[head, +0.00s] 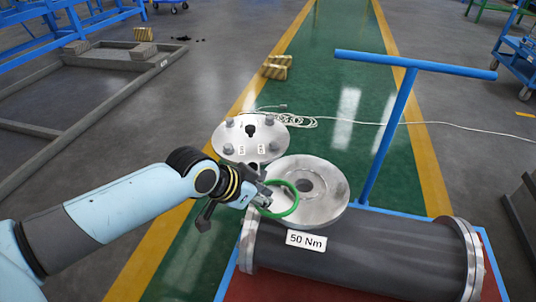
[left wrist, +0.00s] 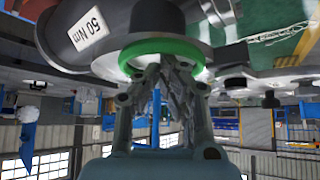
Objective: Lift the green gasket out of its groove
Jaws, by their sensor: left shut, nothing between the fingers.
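The green gasket (head: 297,198) is a ring over the left front part of a round grey flange disc (head: 330,180), off-centre from its middle hole. It also shows in the left wrist view (left wrist: 160,46), just beyond my fingertips. My left gripper (head: 264,191) is at the gasket's left side, with its fingers shut and nothing held between them. In the left wrist view the fingertips (left wrist: 168,66) overlap the near side of the ring. I cannot tell whether they touch it, or whether the ring lies in a groove. My right gripper is not in view.
A second disc with studs (head: 240,145) lies behind left. A dark flanged cylinder (head: 360,250) labelled "50 Nm" lies in front right, on a cart with a blue handle (head: 390,135). A white cable (head: 370,122) lies on the green floor lane behind.

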